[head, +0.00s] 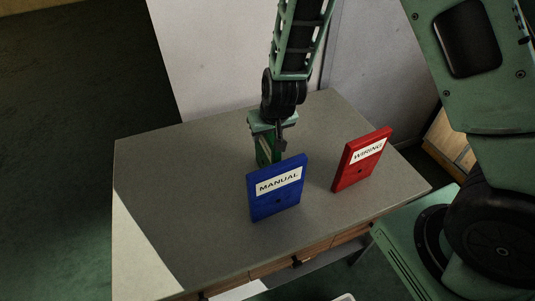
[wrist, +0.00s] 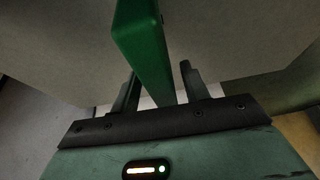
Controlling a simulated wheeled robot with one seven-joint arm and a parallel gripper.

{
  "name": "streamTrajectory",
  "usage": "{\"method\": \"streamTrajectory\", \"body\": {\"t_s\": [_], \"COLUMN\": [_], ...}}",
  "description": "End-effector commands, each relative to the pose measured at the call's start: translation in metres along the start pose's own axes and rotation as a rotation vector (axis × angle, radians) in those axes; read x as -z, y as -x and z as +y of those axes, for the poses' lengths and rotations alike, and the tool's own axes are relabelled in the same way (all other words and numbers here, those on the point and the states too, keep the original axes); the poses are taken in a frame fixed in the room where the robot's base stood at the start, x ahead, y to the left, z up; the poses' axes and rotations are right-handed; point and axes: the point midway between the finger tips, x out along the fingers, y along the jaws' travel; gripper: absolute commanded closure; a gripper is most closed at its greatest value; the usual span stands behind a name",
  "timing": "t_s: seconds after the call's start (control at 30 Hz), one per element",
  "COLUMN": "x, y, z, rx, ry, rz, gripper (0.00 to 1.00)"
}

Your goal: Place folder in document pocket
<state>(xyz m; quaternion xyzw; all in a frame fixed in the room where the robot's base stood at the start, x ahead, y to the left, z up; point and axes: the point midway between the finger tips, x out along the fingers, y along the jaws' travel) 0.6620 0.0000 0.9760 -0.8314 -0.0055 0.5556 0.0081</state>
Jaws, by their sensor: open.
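A green folder (head: 264,153) stands on edge on the grey table, partly hidden behind the blue MANUAL folder (head: 276,200). A red WIRING folder (head: 350,173) stands upright to the right. My gripper (head: 268,125) is over the green folder, pointing down. In the wrist view, the green folder (wrist: 145,42) reaches between the two fingers of my open gripper (wrist: 158,78). A gap shows on the right finger's side; contact on the left cannot be told. I cannot make out a document pocket in either view.
The grey table (head: 165,185) is clear on its left side and front left. Drawer fronts (head: 275,268) run along its front edge. A pale panel (head: 215,55) stands behind the table. A wooden box-like thing (head: 450,145) is beyond it on the right.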

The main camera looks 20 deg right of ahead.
Motion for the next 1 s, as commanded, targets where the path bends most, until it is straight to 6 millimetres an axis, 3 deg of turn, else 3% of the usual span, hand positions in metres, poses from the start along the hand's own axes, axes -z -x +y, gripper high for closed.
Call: {"method": "streamTrajectory", "body": {"t_s": [0.43,0.47,0.6,1.0], "x": [-0.0011,-0.0011,-0.0011,0.001], "y": [-0.0027,-0.0027,-0.0026,0.0015], "z": [0.0001,0.0001,0.0001,-0.0001], "rx": [0.0,0.0,0.0,0.0], "ry": [0.0,0.0,0.0,0.0], "rz": [0.0,0.0,0.0,0.001], "gripper": [0.55,0.6,0.99,1.0]}}
